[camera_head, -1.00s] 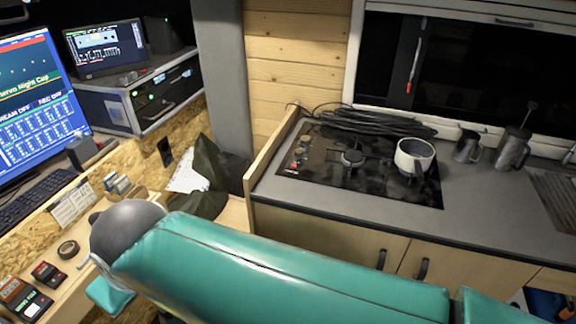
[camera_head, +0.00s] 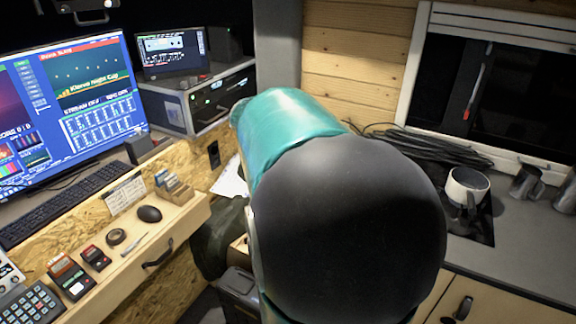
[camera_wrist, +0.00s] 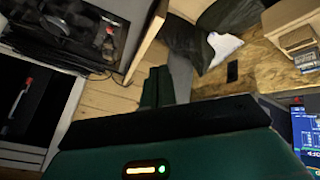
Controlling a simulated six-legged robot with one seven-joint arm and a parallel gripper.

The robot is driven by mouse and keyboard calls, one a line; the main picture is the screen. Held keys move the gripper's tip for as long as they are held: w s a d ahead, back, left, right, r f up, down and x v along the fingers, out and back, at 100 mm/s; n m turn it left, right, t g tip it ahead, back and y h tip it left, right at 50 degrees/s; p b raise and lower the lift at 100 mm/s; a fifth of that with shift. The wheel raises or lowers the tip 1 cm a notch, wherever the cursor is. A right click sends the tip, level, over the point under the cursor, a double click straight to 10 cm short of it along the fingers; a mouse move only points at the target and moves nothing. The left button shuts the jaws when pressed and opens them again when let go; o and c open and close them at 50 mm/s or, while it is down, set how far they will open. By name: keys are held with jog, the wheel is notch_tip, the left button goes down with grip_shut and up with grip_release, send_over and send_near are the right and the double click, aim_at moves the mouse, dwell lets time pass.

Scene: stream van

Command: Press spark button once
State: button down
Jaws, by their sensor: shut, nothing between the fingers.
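The spark button cannot be told apart in either view. The black cooktop (camera_head: 486,228) shows only at its right end in the head view, because my arm hides the rest. A pale mug (camera_head: 467,186) stands on it. In the wrist view the cooktop (camera_wrist: 75,40) is at the upper left, with a burner and small pale controls near its right side, too small to tell apart. My gripper (camera_wrist: 158,72) is in the wrist view, its two teal fingers together with nothing between them. It is apart from the cooktop, over the wooden panel side. The head view does not show the gripper.
Black cables (camera_head: 425,145) lie behind the cooktop. A wooden edge board (camera_wrist: 146,38) borders the cooktop. A dark bag (camera_wrist: 190,42) lies beyond it.

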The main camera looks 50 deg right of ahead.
jog(key=s+d+f+m+g+h, duration=0.1)
jog(key=s+d, duration=0.3)
jog(key=d, duration=0.6)
jog(key=s+d+f+m+g+h, duration=0.1)
jog(key=s+d+f+g, duration=0.1)
jog(key=d, duration=0.8)
jog(key=shift+s+f+m+g, duration=0.3)
jog(key=shift+s+f+m, duration=0.1)
jog(key=shift+s+f, duration=0.4)
jog(key=shift+d, duration=0.1)
jog(key=shift+f, duration=4.3)
jog(key=shift+f, duration=0.2)
jog(key=shift+f, duration=0.25)
jog(key=shift+f, duration=0.45)
jog(key=shift+r, duration=0.9)
